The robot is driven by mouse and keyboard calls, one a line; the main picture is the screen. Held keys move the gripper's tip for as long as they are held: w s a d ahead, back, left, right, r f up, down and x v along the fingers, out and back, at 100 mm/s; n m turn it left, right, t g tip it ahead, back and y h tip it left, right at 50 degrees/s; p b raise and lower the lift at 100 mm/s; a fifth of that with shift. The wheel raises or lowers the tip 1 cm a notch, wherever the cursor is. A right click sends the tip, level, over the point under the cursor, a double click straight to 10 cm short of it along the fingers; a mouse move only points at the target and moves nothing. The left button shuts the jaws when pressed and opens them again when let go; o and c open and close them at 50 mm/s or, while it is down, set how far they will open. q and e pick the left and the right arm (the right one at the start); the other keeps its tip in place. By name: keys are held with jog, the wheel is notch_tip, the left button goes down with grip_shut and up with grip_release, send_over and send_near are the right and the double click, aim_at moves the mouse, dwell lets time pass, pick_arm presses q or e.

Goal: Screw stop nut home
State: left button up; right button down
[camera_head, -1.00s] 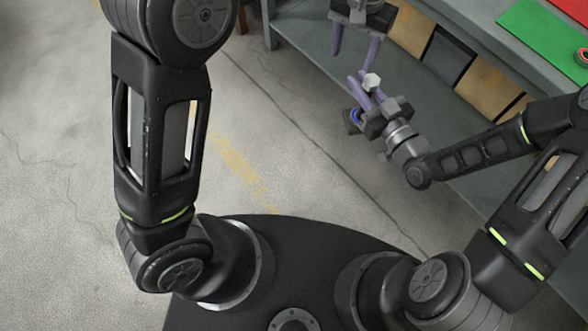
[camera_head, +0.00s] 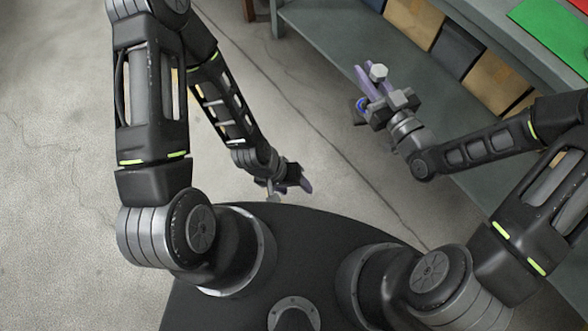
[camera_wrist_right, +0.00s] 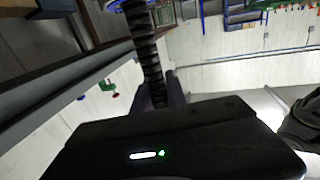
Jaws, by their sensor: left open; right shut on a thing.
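My right gripper (camera_head: 366,88), with purple fingers, is shut on a dark threaded screw in front of the bench. The screw (camera_wrist_right: 148,55) shows in the right wrist view as a ribbed black rod rising from between the fingers. A blue part (camera_wrist_right: 125,3) sits at its far end, cut off by the top edge; blue also shows beside the fingers in the head view (camera_head: 362,104). My left gripper (camera_head: 297,180) is open, with nothing visible in it, low near my base and well apart from the screw. I cannot make out a stop nut.
The grey bench (camera_head: 470,25) runs along the upper right, with a green mat (camera_head: 548,35) on top. Brown and dark panels (camera_head: 458,52) stand under it. The concrete floor (camera_head: 310,100) between my grippers is clear.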

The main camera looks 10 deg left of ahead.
jog(key=w+d+r+m+t+h, duration=0.2)
jog(key=w+d+r+m+h, duration=0.1)
jog(key=d, duration=0.4)
jog(key=w+d+r+m+t+h, duration=0.2)
jog(key=w+d+r+m+h, duration=0.2)
jog(key=w+d+h, duration=0.3)
jog(key=shift+w+d+m+h, duration=0.35)
jog(key=shift+d+m+h, duration=0.15)
jog(key=shift+d+h, duration=0.3)
pick_arm(q)
jog(key=shift+c, duration=0.5)
pick_arm(e)
jog(key=shift+a+r, duration=0.1)
